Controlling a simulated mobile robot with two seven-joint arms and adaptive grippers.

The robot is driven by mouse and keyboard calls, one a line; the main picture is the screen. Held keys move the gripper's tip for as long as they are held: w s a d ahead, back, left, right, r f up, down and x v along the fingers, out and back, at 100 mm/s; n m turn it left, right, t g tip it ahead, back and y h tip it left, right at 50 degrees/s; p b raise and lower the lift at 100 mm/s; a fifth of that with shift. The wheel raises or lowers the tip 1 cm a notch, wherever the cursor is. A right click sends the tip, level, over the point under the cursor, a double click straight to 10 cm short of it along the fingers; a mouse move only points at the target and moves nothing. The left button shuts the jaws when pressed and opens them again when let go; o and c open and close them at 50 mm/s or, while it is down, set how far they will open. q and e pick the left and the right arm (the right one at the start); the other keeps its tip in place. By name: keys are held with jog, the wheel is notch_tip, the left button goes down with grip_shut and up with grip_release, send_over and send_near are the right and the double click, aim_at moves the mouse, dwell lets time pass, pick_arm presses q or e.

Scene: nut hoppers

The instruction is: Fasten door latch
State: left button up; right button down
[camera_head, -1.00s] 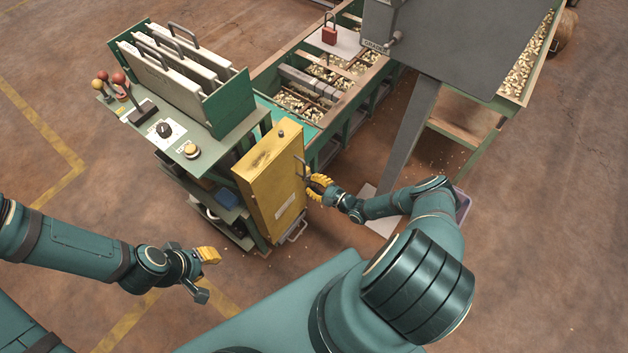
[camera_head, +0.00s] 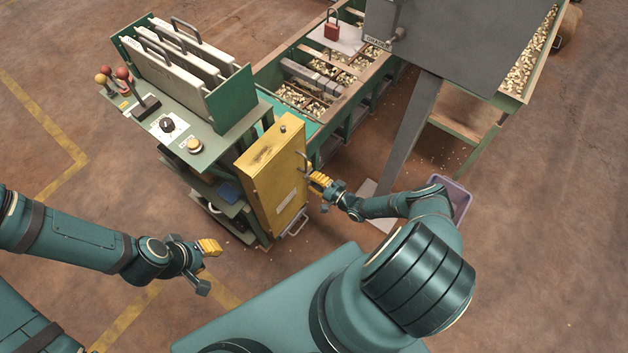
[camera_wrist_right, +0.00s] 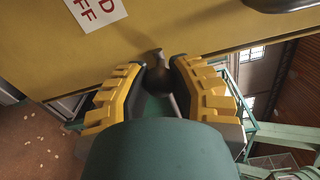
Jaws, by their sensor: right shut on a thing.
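The yellow cabinet door (camera_head: 272,175) is on the side of the green machine and looks closed or nearly so; I cannot tell exactly. My right gripper (camera_head: 318,183) is at the door's right side, below the handle. In the right wrist view its yellow fingers (camera_wrist_right: 160,82) are shut on the dark latch knob (camera_wrist_right: 157,68). The latch's far end is hidden. My left gripper (camera_head: 212,258) is empty, away from the cabinet; its finger gap is unclear.
The machine top carries knobs and levers (camera_head: 124,80) and a green rack of white panels (camera_head: 180,60). Behind are nut trays (camera_head: 300,97) and a red padlock (camera_head: 332,30).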

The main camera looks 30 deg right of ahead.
jog(key=shift+d+f, duration=0.1)
jog(key=c, duration=0.7)
grip_release()
jog(key=shift+s, duration=0.15)
jog(key=v, duration=1.1)
jog(key=shift+s+d, duration=0.2)
jog(key=shift+s, duration=0.15)
